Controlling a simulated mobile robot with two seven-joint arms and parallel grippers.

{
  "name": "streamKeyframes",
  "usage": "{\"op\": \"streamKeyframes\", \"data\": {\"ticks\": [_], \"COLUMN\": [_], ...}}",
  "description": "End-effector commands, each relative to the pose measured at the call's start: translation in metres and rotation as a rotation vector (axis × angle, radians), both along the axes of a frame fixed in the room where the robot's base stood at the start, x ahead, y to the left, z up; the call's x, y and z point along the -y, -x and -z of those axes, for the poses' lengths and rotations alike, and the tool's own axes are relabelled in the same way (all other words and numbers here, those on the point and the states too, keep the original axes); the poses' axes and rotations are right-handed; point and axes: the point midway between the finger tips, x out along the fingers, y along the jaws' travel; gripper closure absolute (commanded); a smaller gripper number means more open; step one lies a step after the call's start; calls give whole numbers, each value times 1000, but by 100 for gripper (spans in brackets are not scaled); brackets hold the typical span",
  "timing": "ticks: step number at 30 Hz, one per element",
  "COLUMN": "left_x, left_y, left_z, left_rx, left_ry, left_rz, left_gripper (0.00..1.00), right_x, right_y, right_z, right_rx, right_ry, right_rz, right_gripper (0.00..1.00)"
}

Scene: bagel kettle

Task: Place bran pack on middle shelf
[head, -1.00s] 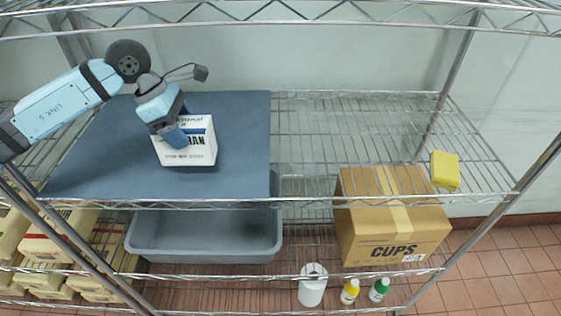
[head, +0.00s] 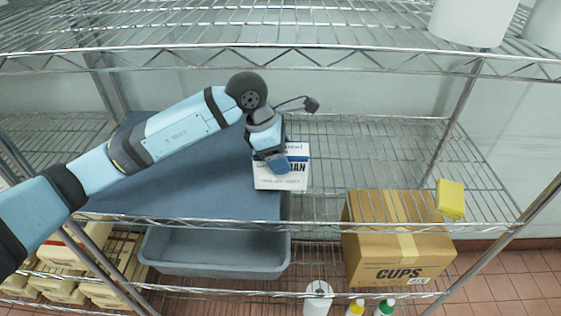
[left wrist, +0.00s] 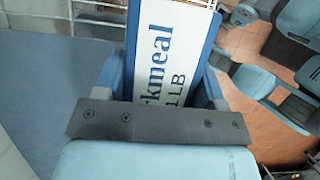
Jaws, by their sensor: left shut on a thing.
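The bran pack (head: 283,180) is a white box with blue print and a blue edge. It is on or just above the middle shelf (head: 400,170), at the right edge of the blue-grey mat (head: 170,185); I cannot tell whether it touches. My left gripper (head: 275,163) is shut on the pack from above. In the left wrist view the pack's printed white face (left wrist: 168,60) sits between the two fingers of the gripper (left wrist: 168,85). The right gripper is in neither current view.
The wire shelf right of the pack is clear as far as a yellow block (head: 451,198) at the right end. Below are a grey bin (head: 215,252), a cardboard CUPS box (head: 400,240) and bottles. White containers (head: 470,22) stand on the upper shelf.

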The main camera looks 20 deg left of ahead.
Motion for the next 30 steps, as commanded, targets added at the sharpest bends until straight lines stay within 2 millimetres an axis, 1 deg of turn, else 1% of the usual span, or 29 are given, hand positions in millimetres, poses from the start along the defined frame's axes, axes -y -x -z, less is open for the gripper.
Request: {"op": "streamKeyframes", "data": {"ticks": [6,8,15,23,24,26,27,30], "left_x": [0,-1,-1,-1,-1,-1,-1,-1], "left_y": [1,1,0,0,0,0,0,0], "left_z": [26,31,33,41,41,40,40,40], "left_rx": [-4,-2,1,1,0,-1,-1,-1], "left_ry": [0,-1,0,0,-1,-1,-1,-1], "left_rz": [-1,-1,0,1,0,0,0,0], "left_gripper": [76,76,76,76,34,20,11,11], "right_x": [0,0,-1,-1,-1,-1,-1,-1], "right_y": [0,0,0,1,1,1,1,1], "right_z": [-11,-12,-9,1,1,1,1,1], "right_rx": [1,1,0,-3,-4,-6,-7,-6], "right_ry": [0,0,-1,0,0,1,1,0], "right_rz": [0,0,-1,-2,-2,-2,-2,-3], "right_gripper": [3,3,3,3,3,3,3,3]}}
